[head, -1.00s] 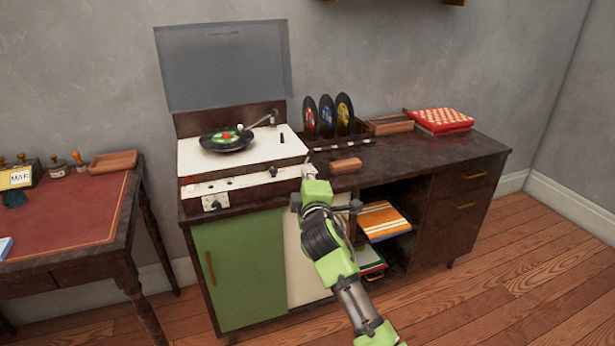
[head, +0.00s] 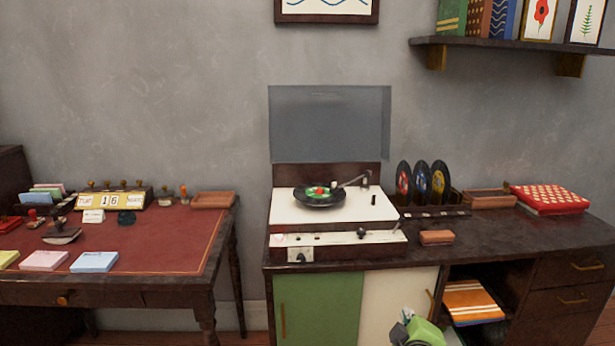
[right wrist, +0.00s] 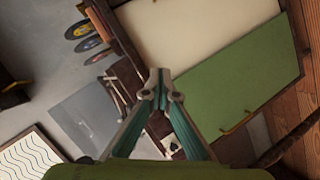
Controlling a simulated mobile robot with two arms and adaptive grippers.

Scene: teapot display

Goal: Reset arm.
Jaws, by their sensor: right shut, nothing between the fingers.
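My right gripper (head: 405,316) shows at the bottom edge of the head view, in front of the cabinet's white door (head: 398,296). Only its grey end and a green part of my arm show there. In the right wrist view the fingers of the right gripper (right wrist: 160,76) meet at their tips, shut and empty, with the white door (right wrist: 190,35) and the green door (right wrist: 235,80) behind them. My left gripper is in neither view.
A record player (head: 338,238) with a record (head: 319,196) stands on the cabinet. A brown block (head: 436,237) lies to its right. Upright records (head: 421,183) stand behind. A desk (head: 170,250) stands at left, with a gap before the cabinet.

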